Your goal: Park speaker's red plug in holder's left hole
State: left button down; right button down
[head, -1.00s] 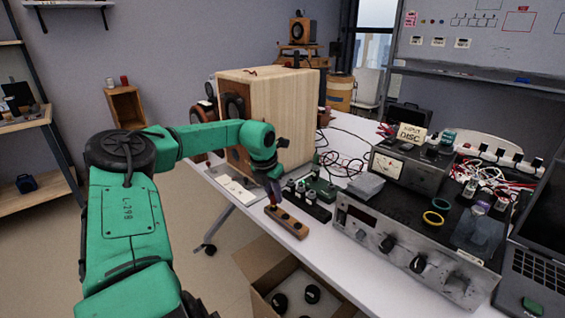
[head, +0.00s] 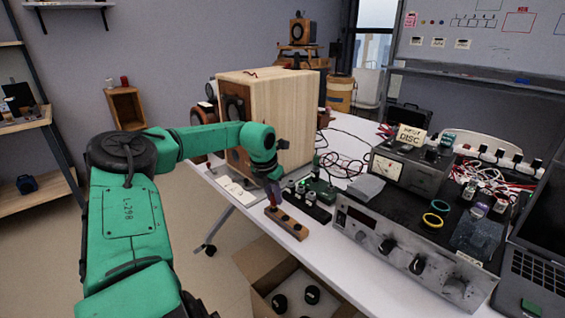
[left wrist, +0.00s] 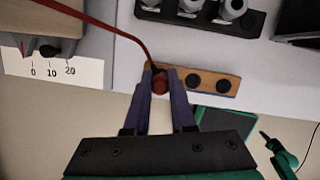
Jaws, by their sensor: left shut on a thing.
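The holder (head: 290,224) is a narrow wooden block with dark round holes, lying near the table's front edge. It also shows in the left wrist view (left wrist: 218,83), with two dark holes open to the right of my fingers. My left gripper (head: 273,192) points down over the holder's left end. In the left wrist view my left gripper (left wrist: 160,80) is shut on the red plug (left wrist: 160,84), and a red cable (left wrist: 110,22) runs up from it to the left. The plug is at the left hole's place; its tip is hidden, so I cannot tell how deep it sits. The wooden speaker (head: 285,115) stands behind.
A black strip with several terminals (head: 305,207) lies just behind the holder. A grey amplifier (head: 400,250) stands to the right. A white card with a scale (head: 238,190) lies left of the holder. An open cardboard box (head: 265,268) is below the table's front edge.

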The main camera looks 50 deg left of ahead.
pick_arm(q)
jog(key=shift+f+b, duration=0.55)
jog(key=shift+f, duration=0.35)
jog(key=c, duration=0.7)
grip_release()
jog(key=shift+r+p, duration=3)
jog(key=shift+r, duration=0.9)
jog(key=shift+f, duration=0.1)
